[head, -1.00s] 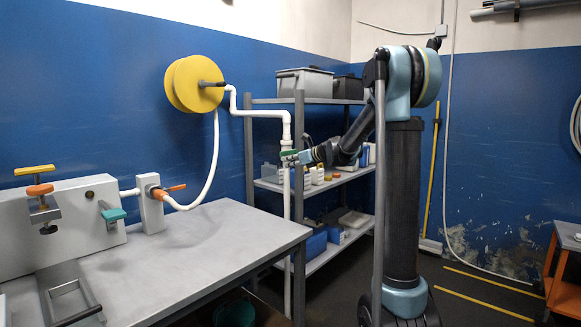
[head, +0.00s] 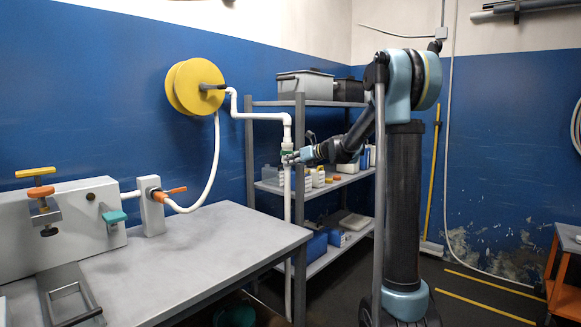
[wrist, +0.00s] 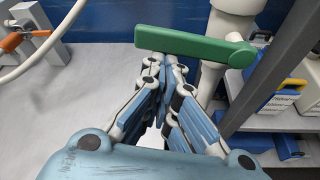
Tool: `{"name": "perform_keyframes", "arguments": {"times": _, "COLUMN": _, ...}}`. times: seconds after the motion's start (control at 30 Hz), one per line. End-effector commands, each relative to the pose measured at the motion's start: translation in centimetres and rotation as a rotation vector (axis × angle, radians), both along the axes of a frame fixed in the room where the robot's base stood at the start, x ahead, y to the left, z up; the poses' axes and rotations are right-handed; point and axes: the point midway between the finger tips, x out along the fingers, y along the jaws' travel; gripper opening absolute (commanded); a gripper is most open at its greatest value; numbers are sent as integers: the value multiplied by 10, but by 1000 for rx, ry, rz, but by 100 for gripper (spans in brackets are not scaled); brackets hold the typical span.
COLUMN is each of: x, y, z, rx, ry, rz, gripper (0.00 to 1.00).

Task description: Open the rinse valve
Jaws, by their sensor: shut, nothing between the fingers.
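A green lever (wrist: 190,44) is on the white vertical pipe beside the shelf. In the wrist view it reaches left from its round pivot, nearly level. In the head view my gripper (head: 289,158) is at the pipe, just below the green. No label shows on the valve.
A grey table (head: 210,236) stands left of the pipe, with an orange-lever valve (head: 157,194) and a white panel with a teal handle (head: 113,216). A yellow reel (head: 190,87) is on the wall. The shelf's grey post (wrist: 272,70) stands close right of the lever.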

Motion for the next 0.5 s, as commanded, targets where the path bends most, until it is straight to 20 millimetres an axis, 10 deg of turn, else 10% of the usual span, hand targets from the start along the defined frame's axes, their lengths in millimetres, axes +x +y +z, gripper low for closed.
{"name": "perform_keyframes", "arguments": {"times": 0.5, "x": 2, "y": -2, "z": 39, "rx": 181, "ry": 232, "rz": -2, "gripper": 0}}
